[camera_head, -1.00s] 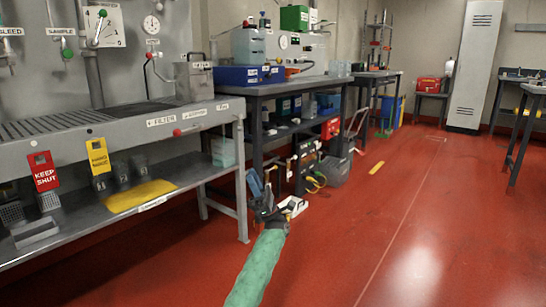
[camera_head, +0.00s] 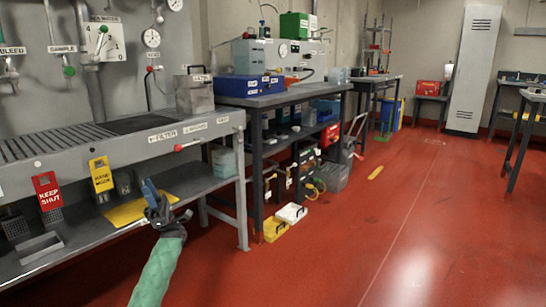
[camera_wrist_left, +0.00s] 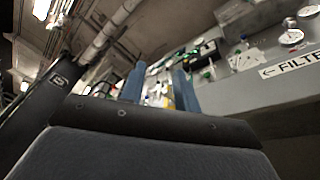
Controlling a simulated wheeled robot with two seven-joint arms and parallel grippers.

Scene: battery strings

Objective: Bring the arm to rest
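My left arm, in a green sleeve, comes up from the bottom of the head view. Its dark gripper with blue fingers (camera_head: 150,190) points up in front of the grey bench's lower shelf, overlapping the yellow pad (camera_head: 125,213) in the picture. In the left wrist view the two blue fingers (camera_wrist_left: 160,88) stand apart with nothing held between them. My right arm and gripper are not in view.
The grey bench (camera_head: 213,124) with a "FILTER" label is close at the left. A yellow box (camera_head: 274,229) and a white box (camera_head: 291,213) sit on the floor by the dark table (camera_head: 283,97). The red floor (camera_head: 340,240) to the right is clear.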

